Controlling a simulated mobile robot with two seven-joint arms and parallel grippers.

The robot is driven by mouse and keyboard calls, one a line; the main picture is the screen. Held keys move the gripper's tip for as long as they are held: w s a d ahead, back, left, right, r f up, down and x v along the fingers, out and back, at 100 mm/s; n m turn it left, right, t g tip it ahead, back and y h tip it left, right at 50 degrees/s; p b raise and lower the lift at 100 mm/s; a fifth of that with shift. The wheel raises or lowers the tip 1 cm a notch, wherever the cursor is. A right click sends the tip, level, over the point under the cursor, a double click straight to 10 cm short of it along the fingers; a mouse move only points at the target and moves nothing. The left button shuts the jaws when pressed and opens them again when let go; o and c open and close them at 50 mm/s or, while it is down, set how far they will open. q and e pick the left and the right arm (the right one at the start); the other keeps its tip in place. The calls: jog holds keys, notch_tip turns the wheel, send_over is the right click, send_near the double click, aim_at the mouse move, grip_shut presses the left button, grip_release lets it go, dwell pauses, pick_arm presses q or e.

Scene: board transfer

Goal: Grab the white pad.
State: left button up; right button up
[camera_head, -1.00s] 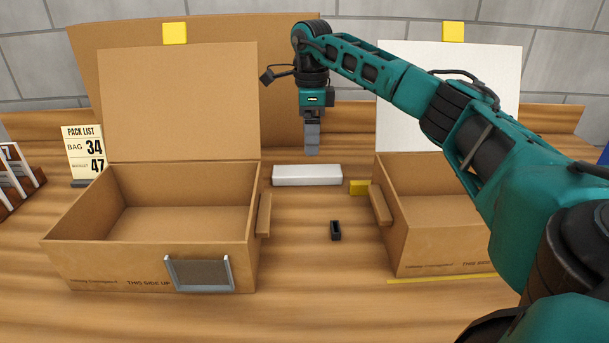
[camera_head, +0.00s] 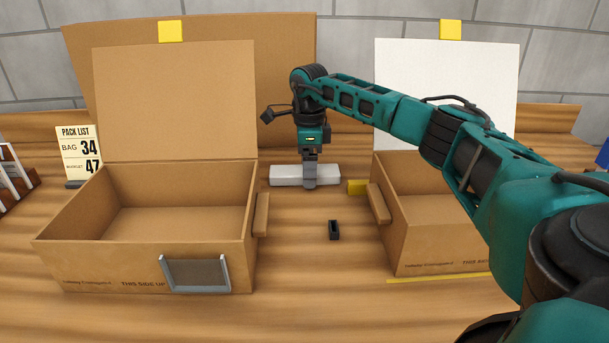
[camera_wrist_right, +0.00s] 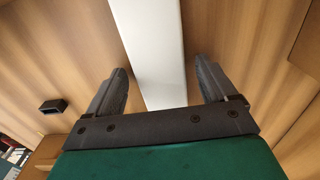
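The white pad (camera_head: 286,175) is a long white block lying on the wooden table between the two cardboard boxes. It also shows in the right wrist view (camera_wrist_right: 153,45), running between the fingers. My right gripper (camera_head: 310,185) points down at the pad, right of its middle in the head view. In the right wrist view my right gripper (camera_wrist_right: 164,88) is open, with one finger on each side of the pad and a gap on both sides. My left gripper is not in view.
An open cardboard box (camera_head: 100,262) stands left and another (camera_head: 440,250) right, partly behind my arm. A small black holder (camera_head: 334,230) and a yellow block (camera_head: 357,187) sit between them. A pack list sign (camera_head: 80,155) stands at the far left.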

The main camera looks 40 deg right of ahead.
jog(key=c, duration=1)
jog(key=shift+r, duration=0.1)
